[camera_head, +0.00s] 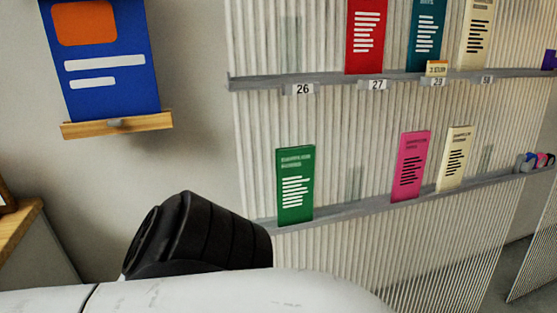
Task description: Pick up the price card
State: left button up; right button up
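A small cream card with a yellow top and dark print, which looks like the price card (436,69), stands on the upper grey shelf (330,80). It is in front of the foot of a teal booklet (424,35), just above a number label (438,82) that seems to read 29. The print on the card is too small to read surely. A white link and a black part of my own arm cross the lower left, well apart from the card. No fingertips of either gripper show.
A red booklet (366,35) and a cream one (474,33) flank the teal one. The lower shelf (360,209) holds green (295,186), pink (410,166) and cream (455,158) booklets, with small coloured items (534,162) at right. A blue poster (103,88) rests on a wooden ledge (118,124) at left.

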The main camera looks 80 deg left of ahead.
aim_at(434, 68)
jog(key=u, duration=0.05)
jog(key=i, duration=2.1)
jog(key=u, duration=2.65)
